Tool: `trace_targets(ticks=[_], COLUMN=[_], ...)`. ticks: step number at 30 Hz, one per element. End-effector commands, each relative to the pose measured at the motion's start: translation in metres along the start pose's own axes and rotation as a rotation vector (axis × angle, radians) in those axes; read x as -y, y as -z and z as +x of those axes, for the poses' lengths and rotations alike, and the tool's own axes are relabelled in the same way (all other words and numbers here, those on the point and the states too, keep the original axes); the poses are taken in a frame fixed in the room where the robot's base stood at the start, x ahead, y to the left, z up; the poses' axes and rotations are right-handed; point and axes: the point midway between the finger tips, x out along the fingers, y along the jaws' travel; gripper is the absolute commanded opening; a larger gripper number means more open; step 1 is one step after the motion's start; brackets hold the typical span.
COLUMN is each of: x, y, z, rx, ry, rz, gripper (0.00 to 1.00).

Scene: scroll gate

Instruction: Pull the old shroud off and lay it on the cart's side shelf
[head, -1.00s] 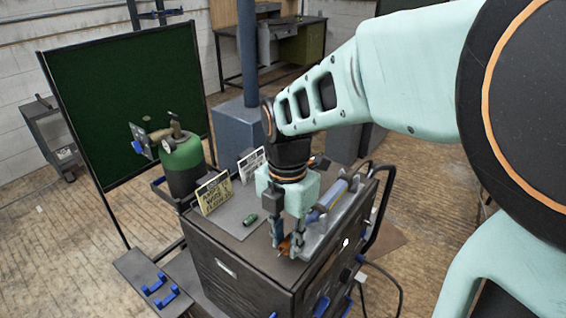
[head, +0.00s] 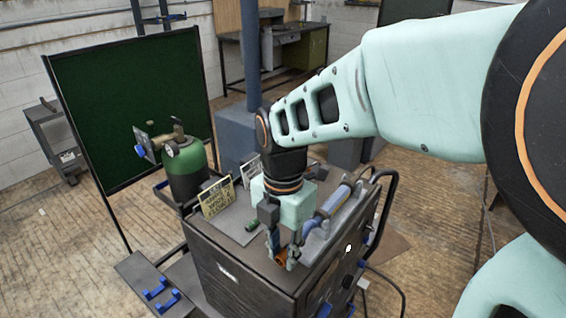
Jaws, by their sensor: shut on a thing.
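My gripper (head: 284,254) points down over the front part of the cart top, shut on a small orange-brown piece that looks like the old shroud (head: 281,257). The fingers cover much of it. The torch with a blue handle (head: 334,202) lies in a grey cradle just right of my gripper. Its front end is partly behind the fingers, so I cannot tell whether the shroud still touches it. The cart's side shelf (head: 137,268) is low at the left and carries blue brackets (head: 155,288).
A small dark green cylinder (head: 251,226) lies on the grey mat on the cart top (head: 243,258), near a yellow sign (head: 217,196) and a white sign (head: 250,170). A green gas cylinder (head: 185,168) stands behind left. A cable hangs at the cart's right.

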Motion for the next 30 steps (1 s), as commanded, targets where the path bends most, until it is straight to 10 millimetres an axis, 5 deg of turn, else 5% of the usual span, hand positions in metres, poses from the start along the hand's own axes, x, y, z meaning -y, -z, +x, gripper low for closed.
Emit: trace_targets(ticks=[30], x=[-0.001], y=[0.036], z=[-0.002], rx=[0.002], ry=[-0.004], rz=[-0.002], gripper=[0.00])
